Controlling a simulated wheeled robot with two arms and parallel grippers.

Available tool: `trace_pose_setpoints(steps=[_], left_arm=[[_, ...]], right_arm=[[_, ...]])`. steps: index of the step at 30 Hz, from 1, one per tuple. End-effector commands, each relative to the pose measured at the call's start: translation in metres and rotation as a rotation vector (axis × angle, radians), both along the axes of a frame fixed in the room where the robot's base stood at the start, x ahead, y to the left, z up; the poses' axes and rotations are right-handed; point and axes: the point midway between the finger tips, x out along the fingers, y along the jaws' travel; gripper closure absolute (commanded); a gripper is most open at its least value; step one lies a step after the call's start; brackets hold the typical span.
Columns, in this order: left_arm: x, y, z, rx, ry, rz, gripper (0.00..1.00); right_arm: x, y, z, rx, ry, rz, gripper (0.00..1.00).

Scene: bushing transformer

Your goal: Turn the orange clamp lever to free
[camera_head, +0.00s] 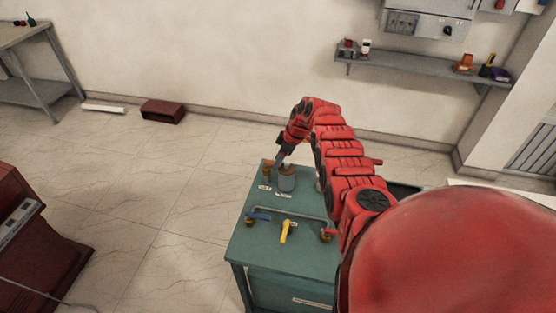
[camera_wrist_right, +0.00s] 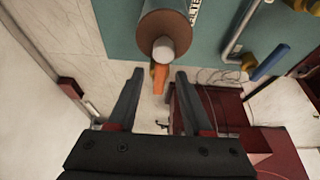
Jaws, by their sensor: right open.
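The orange clamp lever (camera_wrist_right: 159,78) shows in the right wrist view as a short orange bar beside a light round knob (camera_wrist_right: 163,48), at the end of a brown and grey cylinder (camera_wrist_right: 165,22). My right gripper (camera_wrist_right: 160,73) is open and empty. Its two dark fingers point toward the lever, one tip on each side of it in the picture; I cannot tell the remaining depth. The lever is not clear there. My left gripper is not in view.
My red right arm covers the cabinet's right side.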

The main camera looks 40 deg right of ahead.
Motion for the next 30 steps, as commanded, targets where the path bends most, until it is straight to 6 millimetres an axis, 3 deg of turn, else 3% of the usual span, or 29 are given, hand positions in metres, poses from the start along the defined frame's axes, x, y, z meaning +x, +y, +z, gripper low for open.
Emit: trace_pose_setpoints(steps=[7,15,30], left_arm=[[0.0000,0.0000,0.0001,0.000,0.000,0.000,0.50],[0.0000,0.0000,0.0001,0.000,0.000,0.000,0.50],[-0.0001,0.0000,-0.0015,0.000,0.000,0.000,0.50]], right_arm=[[-0.0001,-0.0001,-0.0001,0.000,0.000,-0.001,0.52],[-0.0003,-0.0002,-0.0002,0.001,0.001,-0.001,1.00],[-0.0010,0.0005,-0.0014,0.002,0.002,-0.009,1.00]])
